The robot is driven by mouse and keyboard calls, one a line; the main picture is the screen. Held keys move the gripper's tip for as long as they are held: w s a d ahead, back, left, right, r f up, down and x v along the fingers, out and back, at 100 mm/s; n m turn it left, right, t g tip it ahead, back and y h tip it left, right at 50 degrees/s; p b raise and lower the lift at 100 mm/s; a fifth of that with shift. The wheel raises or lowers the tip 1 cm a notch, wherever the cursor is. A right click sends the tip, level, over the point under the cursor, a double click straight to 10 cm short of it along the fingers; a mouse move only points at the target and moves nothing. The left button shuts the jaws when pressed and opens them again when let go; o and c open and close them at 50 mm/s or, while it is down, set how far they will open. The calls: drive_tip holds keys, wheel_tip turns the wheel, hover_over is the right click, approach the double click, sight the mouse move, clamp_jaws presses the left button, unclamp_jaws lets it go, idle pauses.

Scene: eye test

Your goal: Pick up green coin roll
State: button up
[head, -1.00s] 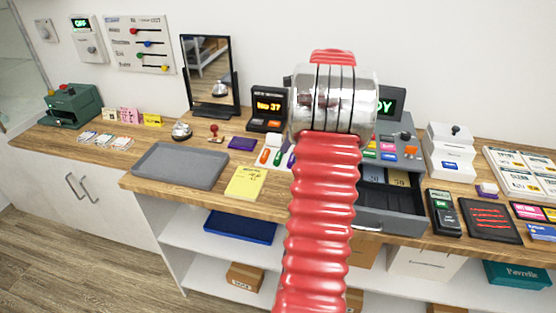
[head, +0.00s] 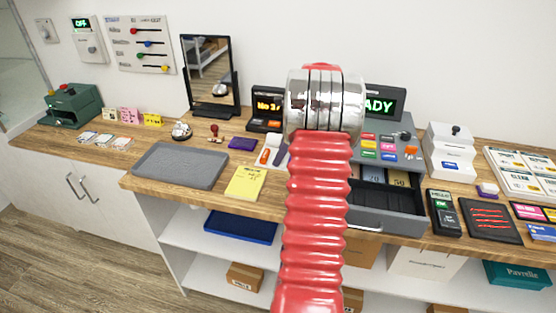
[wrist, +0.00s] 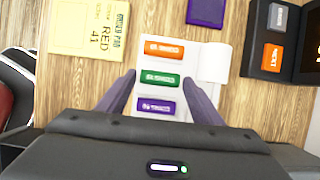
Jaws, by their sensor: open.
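The green coin roll (wrist: 159,79) lies in a white tray (wrist: 213,62) in the wrist view, between an orange roll (wrist: 164,50) and a purple roll (wrist: 156,106). My gripper (wrist: 161,86) is open and empty, its two fingers left and right of the green roll in the picture. I cannot tell how high they are above it. In the head view the orange roll (head: 265,155) shows beside one dark finger, and my red arm and silver wrist hide the green roll.
A yellow pad (head: 244,183) and grey tray (head: 180,166) lie to the left. A purple block (head: 243,143) and small display (head: 267,106) stand behind. The cash register's open drawer (head: 388,217) is close on the right.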

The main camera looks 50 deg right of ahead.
drive_tip(key=shift+w+a+f, duration=0.1)
drive_tip(key=shift+w+f, duration=0.05)
drive_tip(key=shift+f, duration=0.2)
idle(0.3)
drive_tip(key=c, duration=0.9)
drive_tip(key=shift+r, duration=0.1)
wheel_tip(320, 180, up, 10)
drive_tip(key=shift+f, duration=0.1)
idle(0.5)
